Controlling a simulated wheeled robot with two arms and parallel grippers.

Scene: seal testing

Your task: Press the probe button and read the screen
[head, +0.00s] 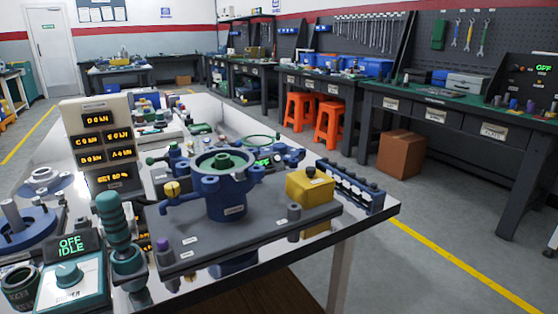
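Neither of my grippers shows in the head view. A teal control box (72,283) stands at the front left of the table, with a round knob. Its dark screen (68,246) reads "OFF IDLE" in green. A cream panel (100,106) behind it carries several dark displays with yellow readouts. A blue valve body (228,196) stands on a grey base plate (262,238). A yellow box (309,189) with a small dark knob on top is at the plate's right, and a small purple-topped post (163,250) at its left. I cannot tell which part is the probe button.
A green ribbed handle (114,222) stands upright beside the control box. A row of blue fittings (350,185) lines the table's right edge. A small green-lit screen (264,162) is partly hidden behind the valve. Workbenches (440,117) and a cardboard box (401,153) stand beyond open floor.

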